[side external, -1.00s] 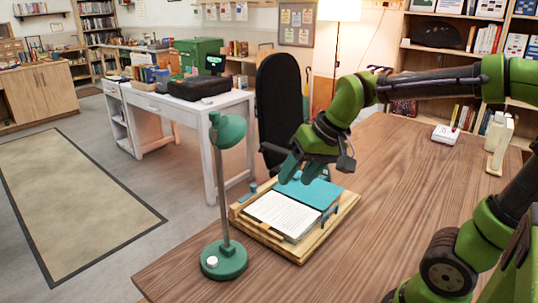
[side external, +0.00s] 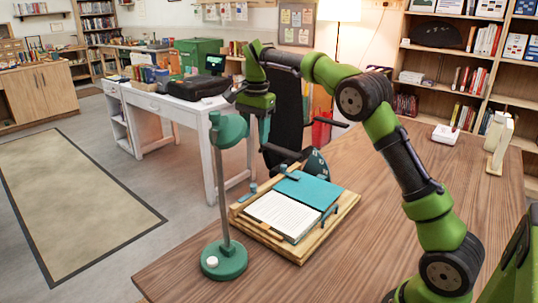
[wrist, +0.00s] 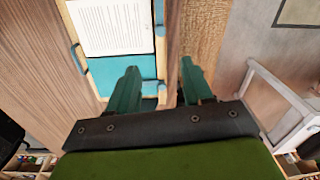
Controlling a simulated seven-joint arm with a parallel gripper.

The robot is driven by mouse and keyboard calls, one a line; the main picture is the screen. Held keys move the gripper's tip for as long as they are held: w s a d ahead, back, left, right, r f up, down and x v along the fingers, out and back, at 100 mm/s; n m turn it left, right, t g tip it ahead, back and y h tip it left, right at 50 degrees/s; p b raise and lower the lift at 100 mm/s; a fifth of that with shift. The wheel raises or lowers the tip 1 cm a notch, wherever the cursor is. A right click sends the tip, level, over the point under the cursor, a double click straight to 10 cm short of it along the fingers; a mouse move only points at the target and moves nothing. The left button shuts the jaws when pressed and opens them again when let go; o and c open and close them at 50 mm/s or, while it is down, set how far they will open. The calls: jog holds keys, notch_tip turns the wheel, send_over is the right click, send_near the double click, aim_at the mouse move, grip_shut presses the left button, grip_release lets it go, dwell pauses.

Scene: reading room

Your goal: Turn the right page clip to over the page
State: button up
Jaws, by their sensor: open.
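An open book lies on a wooden stand (side external: 262,232), with a white printed page (side external: 283,216) and a teal cover part (side external: 308,189). One blue-teal page clip (side external: 330,213) sits at the stand's right edge, by the line between page and cover. It also shows left of the page in the wrist view (wrist: 78,58). Another clip (side external: 289,172) is at the far edge and a third (side external: 252,188) at the left edge. I cannot tell surely whether any arm lies over the page. My gripper (wrist: 160,68) is open and empty, raised behind the stand, apart from it.
A green desk lamp (side external: 224,260) stands at the stand's front left. A black office chair (side external: 288,110) is behind the table, and a white desk (side external: 185,105) stands beyond. The wooden table (side external: 370,250) is clear right of the stand.

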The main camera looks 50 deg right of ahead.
aim_at(254, 185)
jog(key=f, duration=1.6)
jog(key=shift+w, duration=0.35)
jog(key=shift+a, duration=0.1)
grip_shut()
